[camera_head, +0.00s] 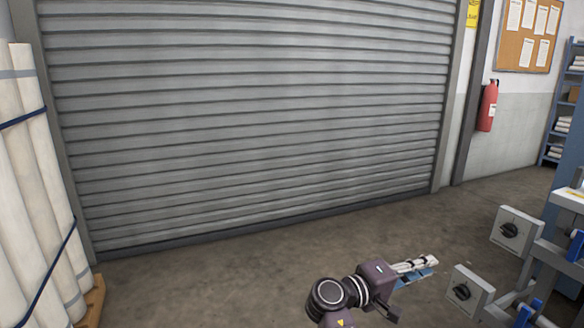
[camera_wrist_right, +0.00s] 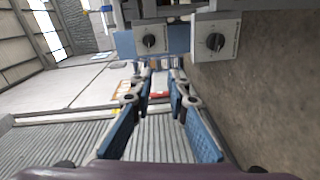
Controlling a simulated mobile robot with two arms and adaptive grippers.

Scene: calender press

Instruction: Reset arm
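My right gripper (camera_head: 428,266) is low in the head view, right of centre, above the bare floor. Its dark purple wrist body is on the left and the fingers point right, towards the grey control boxes. In the right wrist view the two blue-padded fingers of this gripper (camera_wrist_right: 161,90) stand apart with nothing between them. It is open and empty. My left gripper is in neither view.
Two control boxes with black knobs, a upper one (camera_head: 509,236) and a lower one (camera_head: 466,291), are close to the right gripper. A roller shutter (camera_head: 250,120) fills the back. Wrapped rolls (camera_head: 30,190) stand left. A fire extinguisher (camera_head: 487,107) hangs right. The middle floor (camera_head: 220,290) is clear.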

